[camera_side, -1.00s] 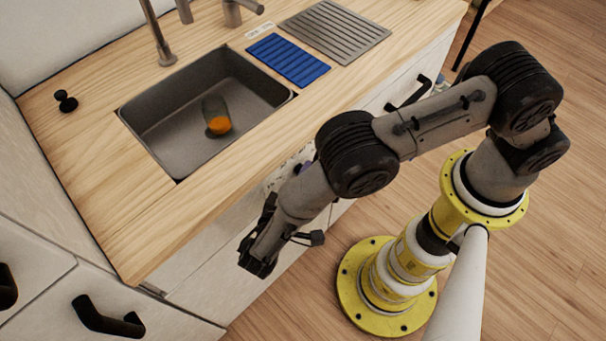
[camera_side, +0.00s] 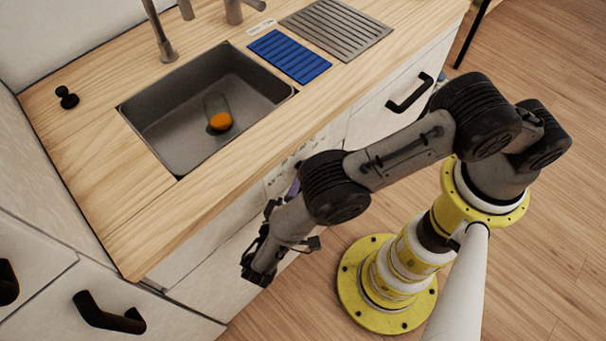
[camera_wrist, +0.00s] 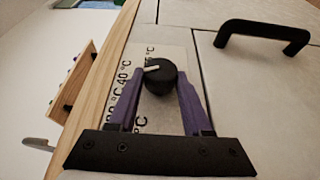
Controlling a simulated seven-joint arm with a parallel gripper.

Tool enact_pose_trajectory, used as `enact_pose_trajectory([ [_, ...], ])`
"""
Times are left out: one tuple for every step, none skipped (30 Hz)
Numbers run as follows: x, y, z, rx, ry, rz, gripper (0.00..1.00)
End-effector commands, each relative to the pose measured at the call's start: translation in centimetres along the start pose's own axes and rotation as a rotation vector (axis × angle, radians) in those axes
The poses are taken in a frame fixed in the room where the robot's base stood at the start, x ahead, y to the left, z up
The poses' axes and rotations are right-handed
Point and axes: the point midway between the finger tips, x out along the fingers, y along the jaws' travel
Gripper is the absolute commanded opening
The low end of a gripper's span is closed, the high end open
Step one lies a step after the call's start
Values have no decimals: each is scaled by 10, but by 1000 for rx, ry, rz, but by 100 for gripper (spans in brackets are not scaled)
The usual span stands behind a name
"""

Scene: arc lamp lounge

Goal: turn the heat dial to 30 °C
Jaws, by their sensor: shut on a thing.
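The heat dial (camera_wrist: 158,78) is a round black knob with a white pointer mark, on a pale panel (camera_wrist: 178,57) with printed temperatures. In the wrist view the pointer points left, roughly toward the "40 °C" print; other °C labels are partly hidden or hard to read. My gripper (camera_wrist: 159,88) has purple fingers, one on each side of the dial, shut on it. In the side view my gripper (camera_side: 258,268) is low at the cabinet front, and the dial cannot be made out there.
A black drawer handle (camera_wrist: 264,36) is right of the dial in the wrist view. The wooden worktop (camera_side: 150,225) has a sink (camera_side: 165,125) holding a glass with something orange (camera_side: 220,121). A blue mat (camera_side: 288,57) lies behind it. Another handle (camera_side: 108,314) is at lower left.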

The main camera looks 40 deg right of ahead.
Motion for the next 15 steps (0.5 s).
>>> enact_pose_trajectory([
  [-1, 0, -1, 2, 3, -1, 0],
  [-1, 0, -1, 2, 3, -2, 0],
  [-1, 0, -1, 2, 3, -2, 0],
  [-1, 0, -1, 2, 3, -2, 53],
  [0, 0, -1, 2, 3, -2, 58],
  [0, 0, -1, 2, 3, -2, 65],
  [0, 0, -1, 2, 2, -2, 71],
  [0, 0, -1, 2, 2, -2, 76],
  [0, 0, -1, 2, 2, -2, 79],
  [0, 0, -1, 2, 2, -2, 79],
  [0, 0, -1, 2, 2, -2, 79],
  [0, 0, 0, 1, 1, -2, 79],
  [0, 0, 0, 1, 1, -2, 79],
  [0, 0, 0, 1, 1, -2, 79],
  [0, 0, 0, 1, 1, -2, 79],
])
